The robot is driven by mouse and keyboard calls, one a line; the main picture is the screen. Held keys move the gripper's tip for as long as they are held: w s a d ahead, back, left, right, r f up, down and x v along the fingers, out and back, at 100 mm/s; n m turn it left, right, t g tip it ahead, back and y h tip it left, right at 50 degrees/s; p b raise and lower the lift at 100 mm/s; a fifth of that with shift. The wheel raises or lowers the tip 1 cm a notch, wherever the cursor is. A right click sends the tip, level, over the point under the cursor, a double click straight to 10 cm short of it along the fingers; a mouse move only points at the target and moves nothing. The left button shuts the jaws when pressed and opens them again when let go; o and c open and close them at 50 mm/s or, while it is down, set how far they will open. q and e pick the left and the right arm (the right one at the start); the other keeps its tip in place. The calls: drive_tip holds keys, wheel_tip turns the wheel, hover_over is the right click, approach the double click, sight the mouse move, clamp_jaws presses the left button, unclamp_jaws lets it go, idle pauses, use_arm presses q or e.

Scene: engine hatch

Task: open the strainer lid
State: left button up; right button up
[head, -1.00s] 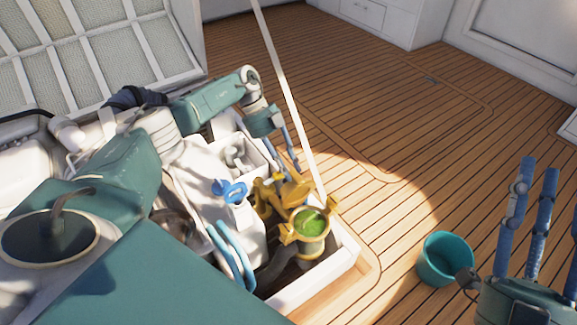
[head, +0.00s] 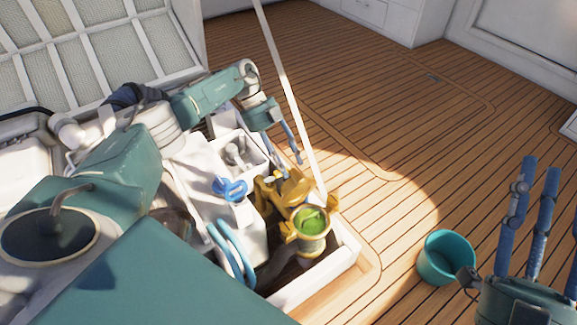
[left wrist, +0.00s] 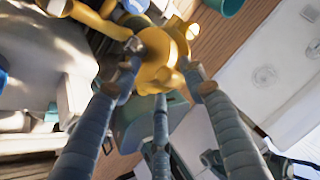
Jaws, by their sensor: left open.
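The strainer (head: 313,247) stands at the front right corner of the hatch, with a yellow-bronze collar and a bright green round top (head: 311,222). Yellow fittings (head: 287,186) sit just behind it. My left gripper (head: 283,160) is open above and behind these fittings, apart from the green top. In the left wrist view a round yellow part (left wrist: 158,52) lies beyond and between my spread fingers; I cannot tell whether they touch it. The green top is not clear there. My right gripper (head: 541,165) is at the lower right, its fingers apart and empty.
A teal bucket (head: 446,258) stands on the plank deck right of the hatch. A white pole (head: 287,95) rises beside the left gripper. A blue valve handle (head: 229,189) and blue hoses (head: 232,252) are left of the strainer. Deck (head: 390,150) beyond is clear.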

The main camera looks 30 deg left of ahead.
use_arm(q)
drive_tip(key=v, duration=1)
